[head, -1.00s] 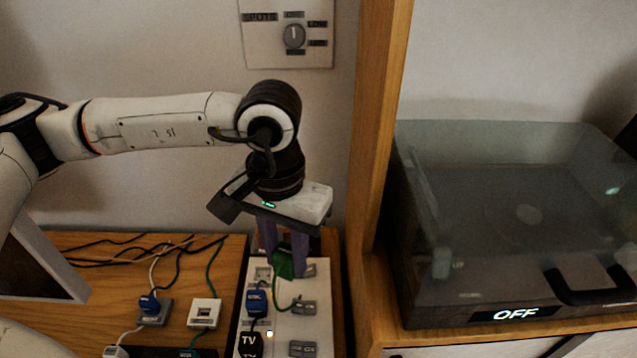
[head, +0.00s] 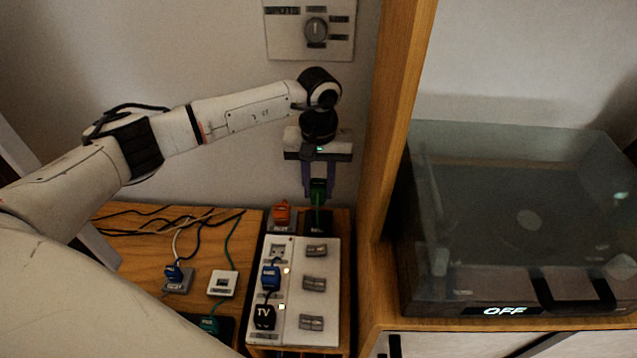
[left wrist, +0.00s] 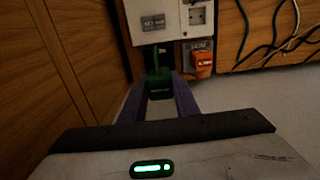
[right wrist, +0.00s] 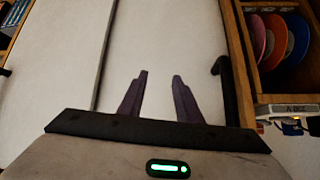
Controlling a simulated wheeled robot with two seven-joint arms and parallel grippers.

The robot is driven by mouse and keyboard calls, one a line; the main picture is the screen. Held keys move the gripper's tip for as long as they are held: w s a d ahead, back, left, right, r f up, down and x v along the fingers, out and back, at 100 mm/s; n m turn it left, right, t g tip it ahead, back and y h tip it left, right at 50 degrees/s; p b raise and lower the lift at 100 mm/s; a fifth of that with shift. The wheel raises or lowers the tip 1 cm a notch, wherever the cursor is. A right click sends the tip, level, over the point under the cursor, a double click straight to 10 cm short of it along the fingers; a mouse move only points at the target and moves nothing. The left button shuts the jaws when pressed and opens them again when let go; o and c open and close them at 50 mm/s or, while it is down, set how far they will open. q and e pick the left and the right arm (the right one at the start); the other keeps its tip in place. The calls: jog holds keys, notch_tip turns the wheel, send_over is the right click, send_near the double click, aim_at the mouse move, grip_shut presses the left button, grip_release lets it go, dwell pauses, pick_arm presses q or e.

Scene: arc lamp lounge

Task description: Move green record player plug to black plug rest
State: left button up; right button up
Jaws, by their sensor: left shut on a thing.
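The green plug (head: 318,191) is held between the purple fingers of my left gripper (head: 318,197), which points down just past the far end of the white power strip. It also shows between the fingers in the left wrist view (left wrist: 159,82). The black plug rest (head: 318,224) is directly below the plug, beside the orange plug's rest. I cannot tell whether plug and rest touch. The record player (head: 510,230) sits on the right under a smoky lid, its display reading OFF. My right gripper (right wrist: 159,78) is open and empty in the right wrist view.
The white power strip (head: 296,325) holds a blue plug (head: 270,275) and a black TV plug (head: 264,316). An orange plug (head: 282,212) stands just left of the black rest. A wooden upright (head: 392,130) rises close on the right; the wall is behind.

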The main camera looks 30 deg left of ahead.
aim_at(319, 204)
pick_arm(q)
jog(key=shift+f+b, duration=0.2)
jog(key=shift+b, duration=0.15)
notch_tip(319, 204, down, 2)
jog(key=shift+b, duration=0.85)
notch_tip(319, 204, down, 2)
jog(key=shift+f+b, duration=0.2)
jog(key=shift+b, duration=0.8)
jog(key=shift+f+b, duration=0.35)
jog(key=shift+f, duration=0.15)
jog(key=shift+b, duration=0.3)
jog(key=shift+f+b, duration=1.5)
jog(key=shift+f, duration=0.1)
